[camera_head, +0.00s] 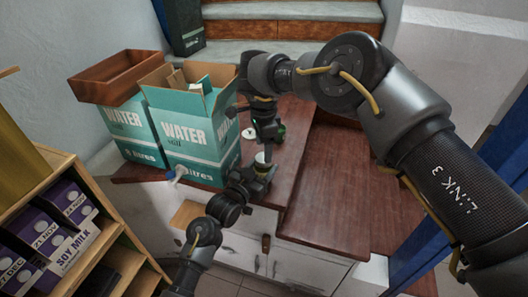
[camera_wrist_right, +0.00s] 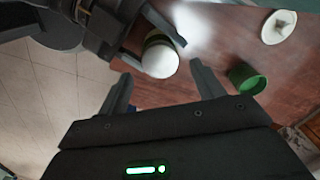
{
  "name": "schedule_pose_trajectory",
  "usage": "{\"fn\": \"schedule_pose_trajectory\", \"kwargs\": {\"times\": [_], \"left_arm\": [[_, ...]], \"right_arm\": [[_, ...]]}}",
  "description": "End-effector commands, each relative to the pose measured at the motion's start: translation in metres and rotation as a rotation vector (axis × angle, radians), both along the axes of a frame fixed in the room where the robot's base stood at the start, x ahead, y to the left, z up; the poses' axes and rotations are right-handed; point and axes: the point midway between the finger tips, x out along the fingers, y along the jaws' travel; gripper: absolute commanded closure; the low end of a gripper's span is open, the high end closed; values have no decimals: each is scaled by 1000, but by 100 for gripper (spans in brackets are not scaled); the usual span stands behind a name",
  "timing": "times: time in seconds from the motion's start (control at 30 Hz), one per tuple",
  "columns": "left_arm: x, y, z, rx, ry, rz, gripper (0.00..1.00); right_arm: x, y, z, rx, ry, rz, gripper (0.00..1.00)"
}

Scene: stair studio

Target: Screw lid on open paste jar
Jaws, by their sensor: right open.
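The paste jar (camera_wrist_right: 158,58) shows a round white top and a green band in the right wrist view. In the head view the jar (camera_head: 261,158) is small and pale, partly hidden by the grippers. My left gripper (camera_head: 258,170) has its dark fingers on either side of the jar and appears closed on it. My right gripper (camera_head: 267,146) points down above the jar, open and empty. Its fingers are spread on either side of the jar in the wrist view.
A small white dish-like object (camera_wrist_right: 278,27) lies on the tabletop. Teal water boxes (camera_head: 195,135) and a brown wooden tray (camera_head: 118,78) stand to the left. A shelf with soy milk cartons (camera_head: 50,235) is at lower left. The tabletop (camera_head: 335,170) at right is clear.

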Motion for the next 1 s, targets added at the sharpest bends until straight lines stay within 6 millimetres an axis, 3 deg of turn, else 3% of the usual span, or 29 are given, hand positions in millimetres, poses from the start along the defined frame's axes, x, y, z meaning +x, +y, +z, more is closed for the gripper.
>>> {"fn": "schedule_pose_trajectory", "kwargs": {"times": [0.1,0.4,0.57,1.0], "left_arm": [[0,0,-1,1,1,0,100],[0,0,0,1,1,0,100],[0,0,0,0,0,0,100],[0,0,0,0,0,0,100]], "right_arm": [[0,0,10,-1,0,1,33],[0,0,10,-1,0,-5,36],[1,-3,11,-1,-10,-129,36],[-2,-1,17,7,-38,-1172,36]]}}
